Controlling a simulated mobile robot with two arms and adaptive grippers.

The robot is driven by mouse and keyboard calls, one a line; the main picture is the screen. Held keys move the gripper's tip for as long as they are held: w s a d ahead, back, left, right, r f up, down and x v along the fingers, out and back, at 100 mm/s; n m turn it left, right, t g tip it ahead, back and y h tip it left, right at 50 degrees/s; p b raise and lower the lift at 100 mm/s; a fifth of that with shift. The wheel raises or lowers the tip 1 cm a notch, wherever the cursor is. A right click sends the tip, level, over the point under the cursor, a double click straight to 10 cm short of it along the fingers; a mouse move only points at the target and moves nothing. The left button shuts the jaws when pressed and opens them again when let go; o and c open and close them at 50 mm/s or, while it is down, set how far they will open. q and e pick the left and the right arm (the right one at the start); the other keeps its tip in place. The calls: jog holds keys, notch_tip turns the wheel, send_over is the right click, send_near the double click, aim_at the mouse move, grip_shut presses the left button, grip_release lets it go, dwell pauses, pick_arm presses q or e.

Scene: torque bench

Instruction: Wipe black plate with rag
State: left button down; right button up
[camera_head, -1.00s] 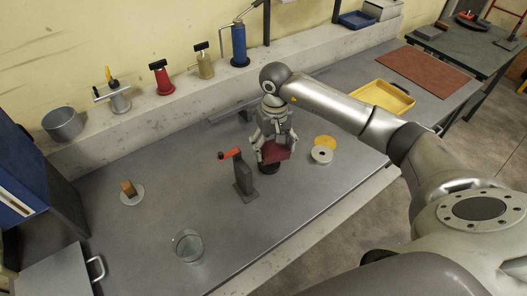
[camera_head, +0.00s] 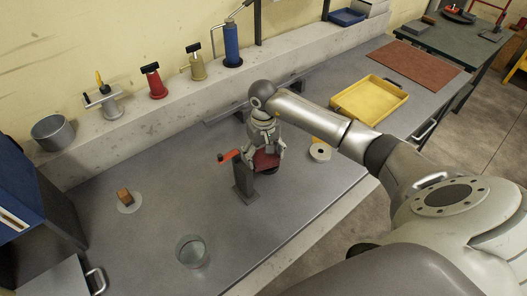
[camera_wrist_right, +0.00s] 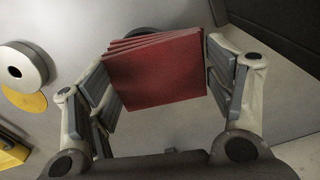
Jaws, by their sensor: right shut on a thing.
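The rag is a dark red folded cloth (camera_head: 266,160). It also shows large in the right wrist view (camera_wrist_right: 155,72). My right gripper (camera_head: 265,155) points down over the bench with its fingers shut on the rag from both sides. The black plate (camera_head: 271,172) lies on the bench directly under the rag and is mostly hidden. Only a dark curved edge of it (camera_wrist_right: 143,31) shows behind the rag in the right wrist view. I cannot tell whether rag and plate touch. My left gripper is not in view.
A dark stand with an orange-red handle (camera_head: 244,183) stands close left of the gripper. A white ring (camera_head: 320,152) and a yellow disc lie to the right. A yellow tray (camera_head: 370,98) is further right.

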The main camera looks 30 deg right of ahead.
aim_at(270, 156)
jog(key=shift+f+b, duration=1.05)
dwell(0.6)
jog(key=shift+d+b, duration=0.7)
jog(key=shift+d, duration=0.55)
jog(key=shift+d+b, duration=0.3)
jog(key=shift+d, duration=0.45)
jog(key=shift+w+f+b, duration=0.1)
jog(key=shift+b, duration=0.4)
jog(key=shift+a+f, duration=0.1)
jog(key=shift+a, duration=1.55)
jog(key=shift+s+a+f, duration=0.1)
jog(key=shift+s+a, duration=0.2)
jog(key=shift+a, duration=0.15)
jog(key=shift+c, duration=0.4)
